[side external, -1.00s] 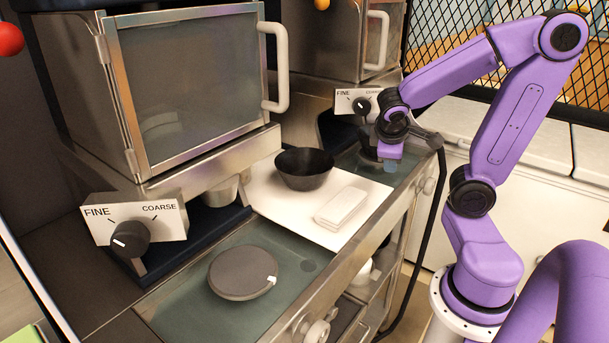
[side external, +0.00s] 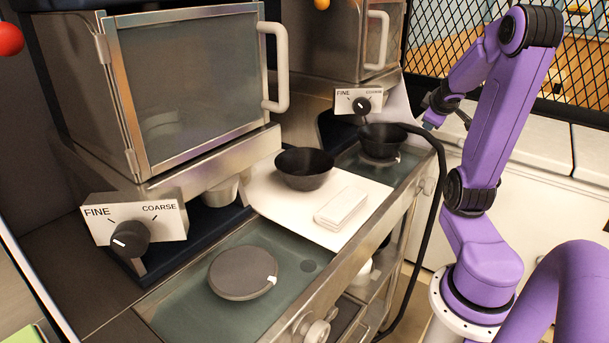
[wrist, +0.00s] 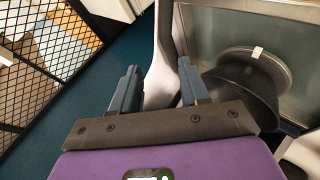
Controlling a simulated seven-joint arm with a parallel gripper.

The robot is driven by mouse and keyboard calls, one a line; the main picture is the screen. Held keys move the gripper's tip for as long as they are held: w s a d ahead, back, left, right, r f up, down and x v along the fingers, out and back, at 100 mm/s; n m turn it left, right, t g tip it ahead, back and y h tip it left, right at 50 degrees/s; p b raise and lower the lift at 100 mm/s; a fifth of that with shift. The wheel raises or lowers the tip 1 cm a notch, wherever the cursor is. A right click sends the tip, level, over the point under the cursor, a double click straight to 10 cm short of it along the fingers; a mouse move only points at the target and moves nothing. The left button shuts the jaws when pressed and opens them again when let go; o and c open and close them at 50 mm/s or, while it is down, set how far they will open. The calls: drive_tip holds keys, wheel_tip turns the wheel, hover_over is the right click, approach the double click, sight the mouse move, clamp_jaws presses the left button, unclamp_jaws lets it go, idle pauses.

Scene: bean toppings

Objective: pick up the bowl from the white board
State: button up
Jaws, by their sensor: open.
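A black bowl (side external: 305,170) stands upright on the white board (side external: 275,205) in the side view, near its back edge. A second black bowl (side external: 382,140) stands on the round plate at the far end of the counter. In the wrist view, a dark bowl (wrist: 257,90) shows to the right of my fingers, apart from them; it looks like the far one. My gripper (wrist: 160,78) is open, with nothing between its fingers. In the side view my wrist is up and to the right of the far bowl, and my fingers are hard to make out there.
A pale block (side external: 341,207) lies on the board in front of the bowl. A dark round plate (side external: 243,272) sits on the near glass panel. Grinder cabinets with dials (side external: 130,238) stand behind. A black cable (side external: 437,200) hangs at the counter's right edge.

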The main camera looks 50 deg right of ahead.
drive_tip(key=w+a+t+y, duration=0.2)
drive_tip(key=a+t+y, duration=0.2)
drive_tip(key=a+y, duration=0.45)
drive_tip(key=w+a+t+y, duration=0.2)
drive_tip(key=a+t+y, duration=0.35)
drive_tip(key=a, duration=0.55)
approach(306, 154)
drive_tip(key=shift+m+g, duration=0.4)
drive_tip(key=shift+g, duration=0.05)
drive_tip(key=shift+r+x, duration=0.15)
drive_tip(key=shift+x, duration=0.9)
drive_tip(key=shift+r+x, duration=0.2)
drive_tip(key=shift+x, duration=0.8)
drive_tip(key=shift+w+d, duration=0.1)
drive_tip(key=shift+w, duration=0.1)
clamp_jaws()
